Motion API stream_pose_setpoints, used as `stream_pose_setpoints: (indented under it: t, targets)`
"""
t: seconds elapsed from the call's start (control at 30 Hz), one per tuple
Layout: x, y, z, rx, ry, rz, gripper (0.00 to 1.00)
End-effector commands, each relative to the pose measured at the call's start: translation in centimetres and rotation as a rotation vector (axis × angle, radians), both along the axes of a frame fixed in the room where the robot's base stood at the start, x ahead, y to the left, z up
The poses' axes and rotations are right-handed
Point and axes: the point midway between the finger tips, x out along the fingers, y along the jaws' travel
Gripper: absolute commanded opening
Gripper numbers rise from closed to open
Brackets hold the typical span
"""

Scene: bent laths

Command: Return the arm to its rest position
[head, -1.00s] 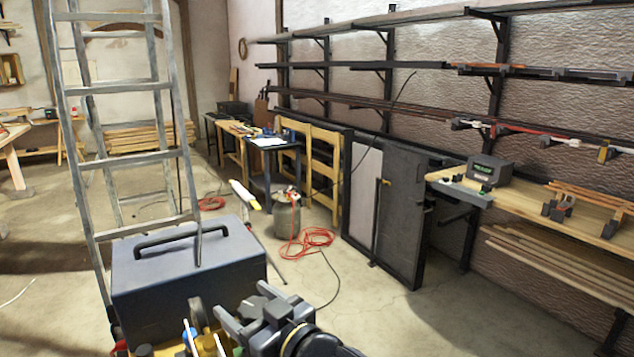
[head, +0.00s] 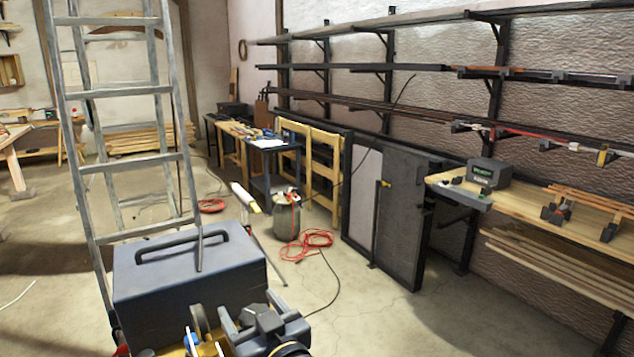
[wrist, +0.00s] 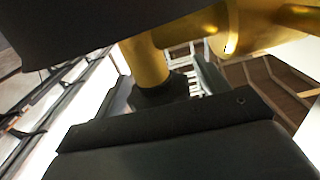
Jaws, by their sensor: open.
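My gripper (head: 234,312) shows at the bottom of the head view, beside the front right corner of the dark toolbox-like case (head: 190,268). Its grey fingers are apart and I see nothing between them. The rest of my arm is mostly cut off by the lower edge. In the wrist view, dark parts fill the top left and the bottom, and yellow links of my own arm show between them.
A metal ladder (head: 130,165) stands at left. A wooden bench (head: 520,200) with a grey device (head: 488,173) and laths is at right, below wall racks (head: 395,68). A red hose (head: 305,243) lies on the floor. The floor at centre right is clear.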

Motion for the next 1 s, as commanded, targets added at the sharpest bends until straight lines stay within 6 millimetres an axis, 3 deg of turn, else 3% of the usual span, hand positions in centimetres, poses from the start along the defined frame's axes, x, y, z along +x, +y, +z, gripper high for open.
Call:
stream_pose_setpoints:
  t: [0.5,1.0]
  targets:
    - [0.08,-0.14,0.16,-0.002,0.001,-0.129,0.70]
    - [0.14,-0.25,-0.07,0.001,0.000,-0.145,0.70]
